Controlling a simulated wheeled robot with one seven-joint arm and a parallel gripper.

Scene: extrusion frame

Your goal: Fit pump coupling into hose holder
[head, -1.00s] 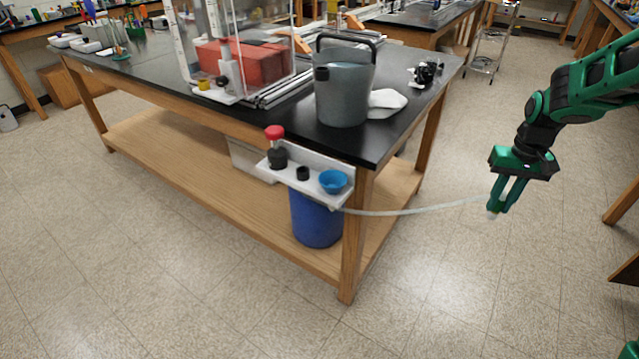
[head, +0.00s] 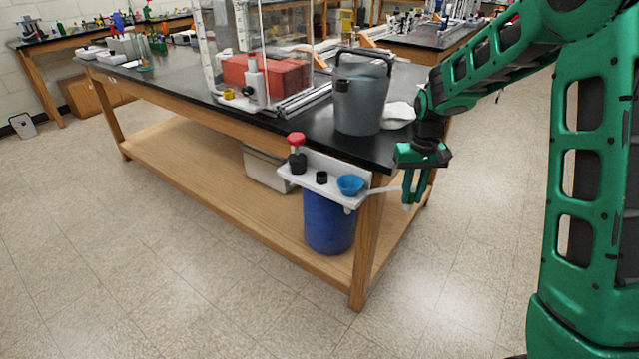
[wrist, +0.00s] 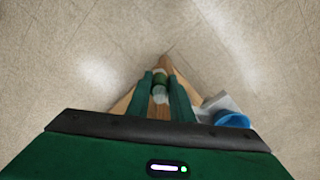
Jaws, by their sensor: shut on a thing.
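My gripper (head: 409,190) is shut on the pump coupling (head: 407,208), a small pale piece mostly hidden by the fingers. The coupling (wrist: 160,94) also shows between the fingers in the wrist view. A pale hose (head: 384,190) runs from it to the bench corner. The white bracket (head: 337,169), seemingly the hose holder, is fixed at the bench corner, left of my gripper and apart from it. It carries a blue cup (head: 351,185), a small black cap (head: 321,177) and a red-topped black piece (head: 297,153). In the wrist view, the blue cup (wrist: 231,120) is at lower right.
The black-topped bench (head: 290,125) has a wooden leg (head: 366,255) just below the bracket. A blue drum (head: 328,222) stands on its lower shelf. A grey bucket (head: 361,105) stands on top near the corner. The floor in front and to the right is clear.

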